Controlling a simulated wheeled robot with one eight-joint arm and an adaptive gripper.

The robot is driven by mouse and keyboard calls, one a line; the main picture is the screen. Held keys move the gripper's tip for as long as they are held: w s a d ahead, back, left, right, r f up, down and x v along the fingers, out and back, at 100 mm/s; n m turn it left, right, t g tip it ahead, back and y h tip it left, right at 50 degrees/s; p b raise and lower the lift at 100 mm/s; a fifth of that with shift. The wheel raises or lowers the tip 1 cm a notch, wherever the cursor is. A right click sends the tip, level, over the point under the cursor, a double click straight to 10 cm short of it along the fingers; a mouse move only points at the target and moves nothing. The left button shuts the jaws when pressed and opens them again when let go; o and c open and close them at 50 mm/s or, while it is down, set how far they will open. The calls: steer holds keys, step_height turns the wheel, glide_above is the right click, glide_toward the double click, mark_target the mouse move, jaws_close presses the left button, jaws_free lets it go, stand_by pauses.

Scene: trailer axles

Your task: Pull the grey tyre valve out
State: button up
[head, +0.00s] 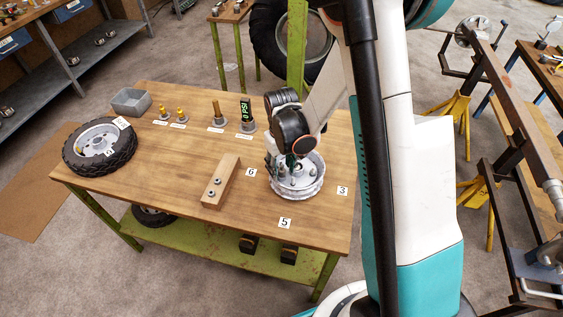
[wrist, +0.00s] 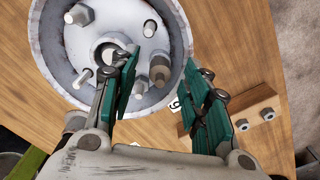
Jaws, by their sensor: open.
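A silvery wheel hub or rim (head: 310,185) lies on the wooden bench below my gripper. It also shows in the wrist view (wrist: 60,50), with a central hole and several studs around it. A stubby grey-brown peg (wrist: 159,68) stands near its right side and may be the grey tyre valve; I cannot be sure. My gripper (wrist: 160,73) is open, its green fingers on either side of that peg in the picture. Whether they touch it or hover above it is unclear. In the head view my gripper (head: 291,160) hides part of the hub.
A wooden block (head: 221,180) with bolts stands left of the hub. A tyred wheel (head: 100,145) and a grey tray (head: 131,102) are at the bench's left. Several upright tools (head: 217,115) stand along the back. Number cards lie near the hub. The bench's front middle is clear.

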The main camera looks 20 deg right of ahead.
mark_target(282, 166)
jaws_close()
stand_by(0.4)
steer(key=shift+r, duration=0.35)
steer(key=shift+r+p, duration=0.35)
steer(key=shift+p, duration=0.05)
steer(key=shift+r, duration=0.1)
steer(key=shift+r+p, duration=1.4)
steer(key=shift+r, duration=1)
